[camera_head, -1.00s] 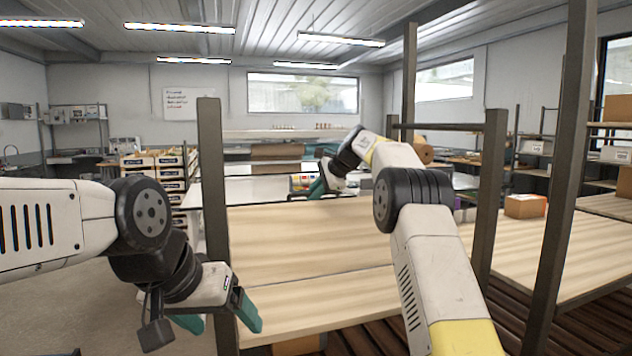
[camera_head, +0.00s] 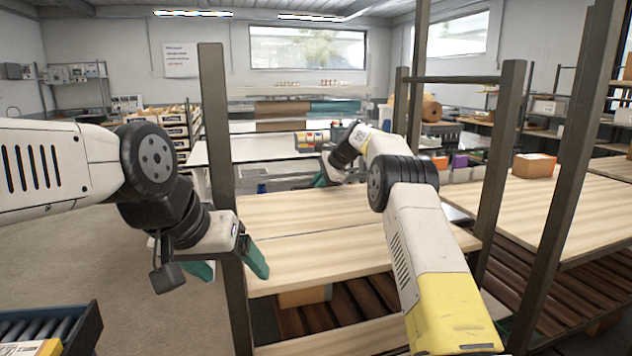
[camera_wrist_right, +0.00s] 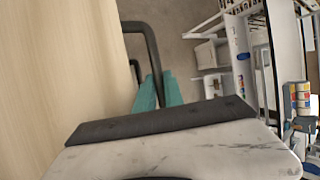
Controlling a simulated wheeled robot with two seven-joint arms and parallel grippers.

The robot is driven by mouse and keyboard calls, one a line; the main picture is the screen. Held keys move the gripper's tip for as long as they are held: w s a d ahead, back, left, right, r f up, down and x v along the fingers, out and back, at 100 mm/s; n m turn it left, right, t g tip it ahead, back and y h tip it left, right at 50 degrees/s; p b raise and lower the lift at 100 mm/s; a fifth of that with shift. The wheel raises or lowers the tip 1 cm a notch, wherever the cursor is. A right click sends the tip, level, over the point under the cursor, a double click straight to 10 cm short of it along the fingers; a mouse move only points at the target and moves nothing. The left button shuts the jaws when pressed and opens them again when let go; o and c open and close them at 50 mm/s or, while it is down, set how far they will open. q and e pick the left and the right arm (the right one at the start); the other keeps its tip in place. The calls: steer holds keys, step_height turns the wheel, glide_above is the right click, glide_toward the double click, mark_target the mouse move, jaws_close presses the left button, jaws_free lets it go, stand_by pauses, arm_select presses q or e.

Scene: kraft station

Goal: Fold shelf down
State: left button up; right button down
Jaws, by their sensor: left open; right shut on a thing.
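The shelf is a pale wooden board inside a dark metal frame, with a far panel (camera_head: 300,207) and a near panel (camera_head: 330,255) meeting at a seam. The far panel looks nearly level with the near one. My right gripper (camera_head: 322,180) is at the shelf's far edge. In the right wrist view, its teal fingers (camera_wrist_right: 158,92) are shut on a dark loop handle (camera_wrist_right: 148,40) beside the wooden panel; the grip itself is partly hidden. My left gripper (camera_head: 228,268) is open at the frame's left post (camera_head: 222,150), its fingers showing on either side of it.
Dark uprights, including a right post (camera_head: 497,150), flank the shelf. A slatted lower level (camera_head: 350,303) holds a box. A dark roller tray (camera_head: 60,325) stands at lower left. Right, a bench carries a cardboard box (camera_head: 534,165). Floor at left is clear.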

mark_target(327, 188)
steer(key=shift+s+f, duration=0.1)
steer(key=shift+f, duration=0.9)
steer(key=shift+f, duration=0.15)
steer(key=c, duration=1.7)
jaws_free()
steer(key=shift+f, duration=0.1)
steer(key=shift+c, duration=0.2)
steer(key=v, duration=0.8)
steer(key=shift+r, duration=0.35)
steer(key=shift+a, duration=0.1)
